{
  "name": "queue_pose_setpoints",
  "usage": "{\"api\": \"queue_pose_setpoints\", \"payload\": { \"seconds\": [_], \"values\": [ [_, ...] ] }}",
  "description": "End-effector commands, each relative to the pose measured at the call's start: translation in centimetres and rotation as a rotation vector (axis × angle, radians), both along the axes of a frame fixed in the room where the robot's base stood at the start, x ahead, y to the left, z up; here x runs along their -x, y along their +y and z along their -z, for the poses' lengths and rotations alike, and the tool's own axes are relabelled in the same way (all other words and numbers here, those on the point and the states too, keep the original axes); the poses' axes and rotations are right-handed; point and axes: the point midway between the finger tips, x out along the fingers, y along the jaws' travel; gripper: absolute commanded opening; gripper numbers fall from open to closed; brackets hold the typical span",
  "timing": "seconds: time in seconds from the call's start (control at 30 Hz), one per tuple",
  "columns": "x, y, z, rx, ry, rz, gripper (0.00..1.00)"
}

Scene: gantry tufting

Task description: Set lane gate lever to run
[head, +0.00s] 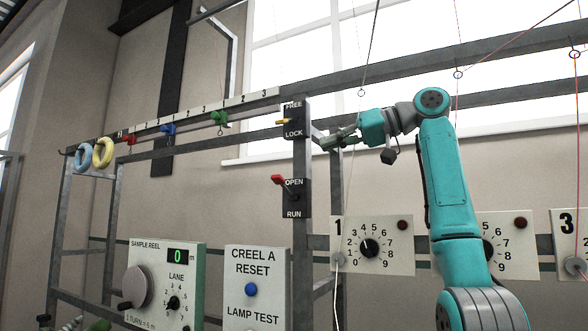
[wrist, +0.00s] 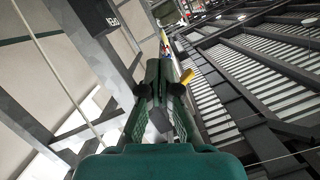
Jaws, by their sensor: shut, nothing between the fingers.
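The OPEN/RUN plate (head: 293,198) is dark and fixed to the upright post, with OPEN at the top and RUN at the bottom. Its red lever (head: 278,180) sticks out to the left at the OPEN end. My gripper (head: 326,143) is shut and empty, to the right of the post and above the red lever, apart from it. In the wrist view my gripper's fingers (wrist: 160,82) are together. Part of the dark plate (wrist: 97,14) shows at the top left there; I cannot make out the red lever in that view.
A FREE/LOCK plate (head: 293,120) with a yellow lever (head: 282,122) sits just above, close to my gripper; the yellow lever (wrist: 187,76) appears beside my fingers in the wrist view. Numbered dial panels (head: 345,258) stand at right, a CREEL A RESET panel (head: 258,295) below.

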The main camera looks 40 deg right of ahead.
Motion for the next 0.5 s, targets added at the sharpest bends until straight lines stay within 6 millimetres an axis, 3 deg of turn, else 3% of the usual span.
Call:
{"api": "queue_pose_setpoints", "payload": {
  "seconds": [0.23,0.5],
  "values": [
    [-1.7,0.9,0.5,0.0,0.001,-0.003,0.0],
    [-6.0,3.0,1.5,-0.003,0.001,-0.004,0.0]
  ]
}}
